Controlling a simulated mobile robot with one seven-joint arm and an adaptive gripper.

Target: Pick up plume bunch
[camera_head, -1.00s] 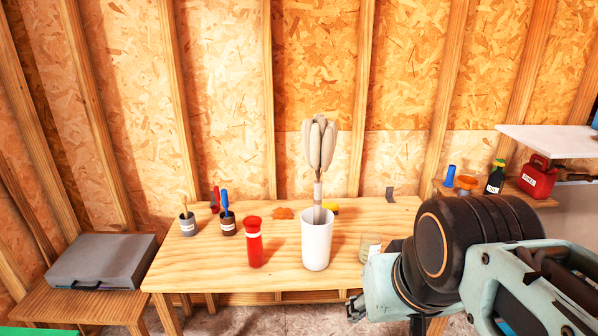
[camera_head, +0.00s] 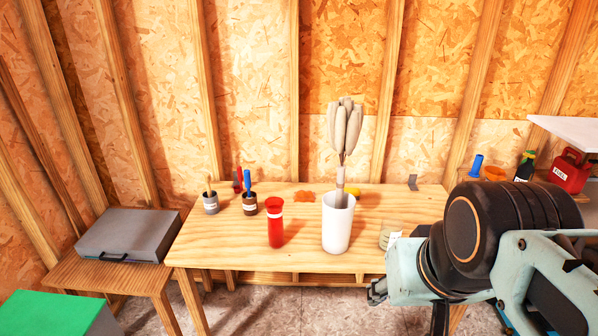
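The plume bunch (camera_head: 344,131) is a cluster of pale beige plumes on a wrapped stem. It stands upright in a white cup (camera_head: 337,226) on the wooden table (camera_head: 226,254). My gripper (camera_head: 377,292) shows only in small part at the lower right, in front of the table's front edge and below the cup. It is apart from the plume bunch. Most of it is hidden behind my own arm, and I cannot see whether its fingers are open.
A jar (camera_head: 390,239) is right of the cup, partly covered by my arm. A grey case (camera_head: 128,235) lies on a side bench.

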